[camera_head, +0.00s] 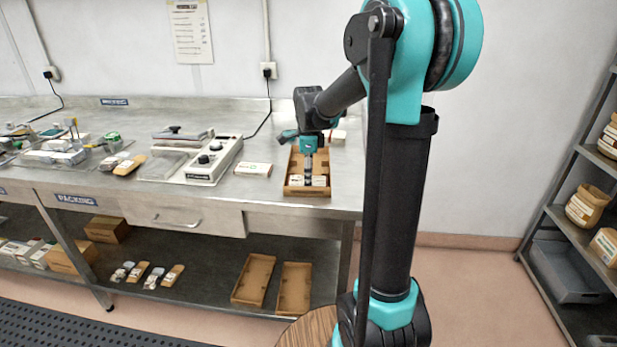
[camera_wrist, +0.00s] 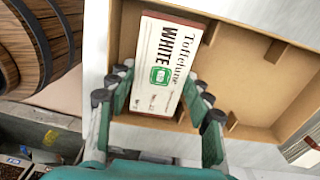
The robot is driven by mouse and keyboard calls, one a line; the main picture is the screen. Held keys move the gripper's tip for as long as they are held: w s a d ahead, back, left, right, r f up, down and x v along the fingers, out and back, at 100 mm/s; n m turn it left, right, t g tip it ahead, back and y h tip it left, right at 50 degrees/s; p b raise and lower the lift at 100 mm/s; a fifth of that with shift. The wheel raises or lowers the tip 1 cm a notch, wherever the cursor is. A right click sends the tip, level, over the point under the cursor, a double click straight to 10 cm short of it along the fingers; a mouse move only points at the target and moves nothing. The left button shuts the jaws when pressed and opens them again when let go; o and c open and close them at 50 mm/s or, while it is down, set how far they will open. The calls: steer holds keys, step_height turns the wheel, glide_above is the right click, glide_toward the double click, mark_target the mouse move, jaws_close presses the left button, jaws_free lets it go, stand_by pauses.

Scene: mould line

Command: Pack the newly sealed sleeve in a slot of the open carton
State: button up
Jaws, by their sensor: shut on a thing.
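The sleeve (camera_wrist: 166,62) is a pale box with a brown edge, marked "Toffeetime WHITE" and a green logo. My gripper (camera_wrist: 163,96) is shut on it, with fingers along both long sides. In the head view my gripper (camera_head: 308,175) points down at the near end of the open carton (camera_head: 291,163). The sleeve lies crosswise within the carton's end section, and the carton also shows in the wrist view (camera_wrist: 262,85). Small divider tabs stick out of its walls, and the visible sections beside the sleeve are empty. Whether the sleeve touches the carton floor cannot be told.
Another sleeve (camera_head: 253,169) lies on the bench left of the carton. A sealing machine (camera_head: 214,160) stands further left. Two empty cartons (camera_head: 254,279) lie on the lower shelf. A stocked rack (camera_head: 560,215) stands at the far right.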

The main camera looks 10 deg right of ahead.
stand_by(0.3)
steer(key=o, duration=1.2)
